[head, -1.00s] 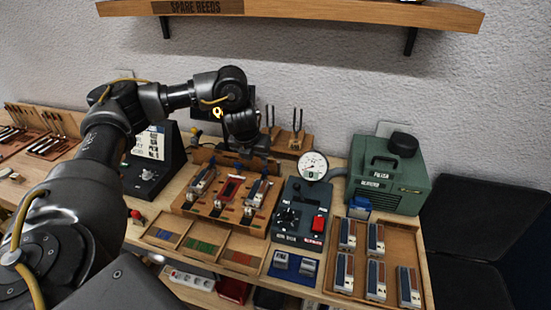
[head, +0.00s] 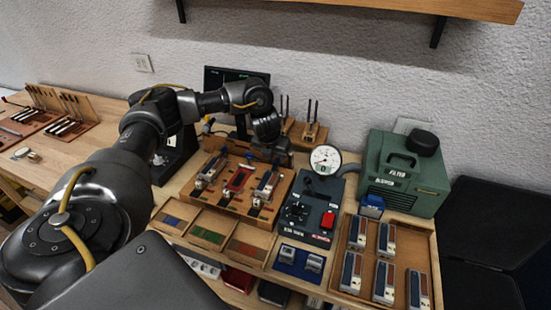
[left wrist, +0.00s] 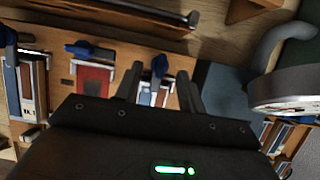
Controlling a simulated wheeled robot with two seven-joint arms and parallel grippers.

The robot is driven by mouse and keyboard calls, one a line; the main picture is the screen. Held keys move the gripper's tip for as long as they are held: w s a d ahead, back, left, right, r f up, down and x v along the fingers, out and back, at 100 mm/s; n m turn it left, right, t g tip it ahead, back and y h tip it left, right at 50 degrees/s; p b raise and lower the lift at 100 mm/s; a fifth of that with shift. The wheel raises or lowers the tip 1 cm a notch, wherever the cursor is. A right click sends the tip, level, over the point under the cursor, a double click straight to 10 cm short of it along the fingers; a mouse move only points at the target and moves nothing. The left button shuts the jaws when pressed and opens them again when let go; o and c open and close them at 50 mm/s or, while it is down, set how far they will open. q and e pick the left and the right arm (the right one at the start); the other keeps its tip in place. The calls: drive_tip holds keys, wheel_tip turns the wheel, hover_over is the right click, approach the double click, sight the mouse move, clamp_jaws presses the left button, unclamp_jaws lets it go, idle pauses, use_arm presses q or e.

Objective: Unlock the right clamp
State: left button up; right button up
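A wooden fixture (head: 215,207) on the bench holds three stations with blue clamp levers. The right clamp's blue lever (left wrist: 158,66) shows between my left fingers in the left wrist view. The middle lever (left wrist: 82,50) stands by a red block, and the left lever (left wrist: 9,40) is at the picture's left edge. My left gripper (head: 278,158) hangs over the back right of the fixture. In the left wrist view its fingers (left wrist: 160,90) are apart, on either side of the right station. I cannot tell whether they touch the lever. My right gripper is out of view.
A control box (head: 310,213) with a round gauge (head: 326,159) stands just right of the fixture. A green pump unit (head: 405,180) is behind a tray (head: 350,236) of several blocks. Tuning forks (head: 312,125) stand behind the gripper. Shallow bins (head: 210,232) lie in front.

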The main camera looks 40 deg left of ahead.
use_arm(q)
drive_tip(key=shift+w+f, duration=0.2)
drive_tip(key=shift+f, duration=0.4)
drive_tip(key=shift+w+f, duration=0.1)
drive_tip(key=shift+f, duration=0.1)
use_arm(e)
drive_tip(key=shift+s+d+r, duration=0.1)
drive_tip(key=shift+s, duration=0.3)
use_arm(q)
drive_tip(key=shift+c, duration=0.4)
